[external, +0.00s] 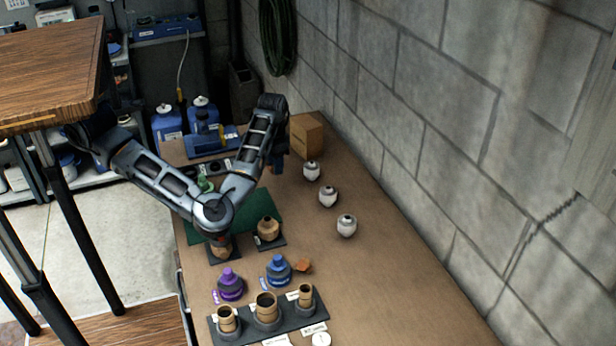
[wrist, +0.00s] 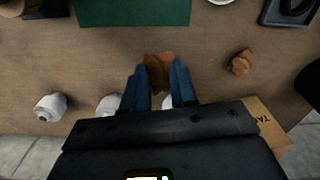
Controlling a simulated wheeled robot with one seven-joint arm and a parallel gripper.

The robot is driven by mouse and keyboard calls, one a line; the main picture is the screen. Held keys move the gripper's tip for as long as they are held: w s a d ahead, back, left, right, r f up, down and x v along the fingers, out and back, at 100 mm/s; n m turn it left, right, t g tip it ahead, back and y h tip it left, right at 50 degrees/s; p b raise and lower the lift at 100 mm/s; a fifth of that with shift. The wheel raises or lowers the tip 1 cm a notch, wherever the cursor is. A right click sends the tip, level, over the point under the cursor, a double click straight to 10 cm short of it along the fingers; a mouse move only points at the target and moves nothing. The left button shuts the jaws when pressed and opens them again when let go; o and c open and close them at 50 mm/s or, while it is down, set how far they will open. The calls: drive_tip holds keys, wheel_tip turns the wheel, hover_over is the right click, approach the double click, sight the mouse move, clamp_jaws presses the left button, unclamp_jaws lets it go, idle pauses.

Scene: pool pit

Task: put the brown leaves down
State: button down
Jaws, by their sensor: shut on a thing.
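The brown leaves (wrist: 158,72) are a crumpled orange-brown piece between the blue fingertips of my gripper (wrist: 159,78) in the wrist view. My gripper is shut on them, over the brown table (wrist: 75,68); I cannot tell if they touch it. In the external view my gripper (external: 278,166) points down near the table's far end, left of the cardboard box, and the leaves in it cannot be made out. A similar brown piece (wrist: 241,62) lies on the table to the right in the wrist view.
White pots (external: 328,196) stand in a row along the wall side, close to my gripper. The cardboard box (external: 307,136) is at the far end. A green mat (wrist: 133,12) lies beyond bare table. Purple (external: 230,284) and blue (external: 278,270) bottles stand nearer.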

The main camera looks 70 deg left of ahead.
drive_tip(key=shift+w+a+f+m, duration=0.15)
drive_tip(key=shift+a+m, duration=0.35)
drive_tip(key=shift+m, duration=0.4)
drive_tip(key=shift+w+a, duration=0.15)
drive_tip(key=w+a+r+p, duration=0.3)
drive_tip(key=w+a+r, duration=0.2)
drive_tip(key=r, duration=0.3)
drive_tip(key=w+a+r+p, duration=0.2)
drive_tip(key=w+a+r, duration=0.3)
drive_tip(key=r, duration=0.3)
drive_tip(key=p, duration=0.2)
hover_over(295, 119)
wheel_tip(295, 119, down, 6)
drive_tip(key=shift+d+f, duration=0.15)
drive_tip(key=shift+a+f, duration=0.2)
drive_tip(key=shift+f, duration=2.05)
drive_tip(key=shift+f, duration=0.15)
